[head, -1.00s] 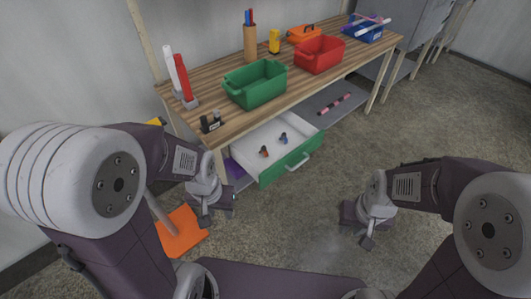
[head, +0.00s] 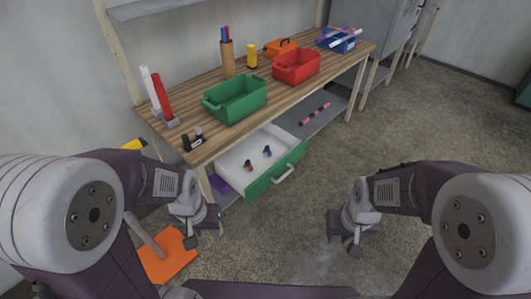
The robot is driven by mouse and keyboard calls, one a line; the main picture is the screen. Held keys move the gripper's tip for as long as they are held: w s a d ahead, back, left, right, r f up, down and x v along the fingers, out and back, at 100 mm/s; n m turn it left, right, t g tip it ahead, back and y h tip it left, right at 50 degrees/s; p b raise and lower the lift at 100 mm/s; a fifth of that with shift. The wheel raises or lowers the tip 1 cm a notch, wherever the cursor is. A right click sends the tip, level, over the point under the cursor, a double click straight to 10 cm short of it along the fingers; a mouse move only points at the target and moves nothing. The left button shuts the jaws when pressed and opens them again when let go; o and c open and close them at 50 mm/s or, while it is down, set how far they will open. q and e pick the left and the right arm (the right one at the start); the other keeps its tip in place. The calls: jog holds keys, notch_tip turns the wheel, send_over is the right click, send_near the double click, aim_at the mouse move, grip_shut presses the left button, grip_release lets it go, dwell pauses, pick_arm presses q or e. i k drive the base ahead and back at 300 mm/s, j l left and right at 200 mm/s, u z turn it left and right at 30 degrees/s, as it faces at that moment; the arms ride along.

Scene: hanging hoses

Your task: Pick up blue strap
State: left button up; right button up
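I cannot pick out a blue strap for certain. A small blue item (head: 267,151) lies in the open drawer (head: 235,168), with a small red and dark item (head: 248,165) to its left; both are too small to identify. My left gripper (head: 197,222) is low in front of the table's near left leg, left of the drawer and apart from it. My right gripper (head: 354,240) is above the bare floor, right of the drawer. Neither visibly holds anything. Their finger gaps are too small to judge.
The wooden table (head: 200,88) carries a green bin (head: 236,100), a red bin (head: 296,67), a blue bin (head: 337,44) and a pen holder (head: 228,60). A pink and black stick (head: 314,113) lies on the lower shelf. An orange base (head: 168,257) stands near my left arm. Floor is clear at right.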

aim_at(267, 148)
jog(key=z, duration=3.25)
jog(key=u, duration=3.35)
jog(key=i+l+u, duration=0.3)
jog(key=u, duration=0.15)
jog(key=i+l+u, duration=0.25)
jog(key=l+u, duration=0.15)
jog(key=i+l+u, duration=0.2)
jog(key=l+u, duration=1.1)
jog(key=l, duration=0.3)
jog(key=l+u, duration=0.45)
jog(key=l, duration=0.1)
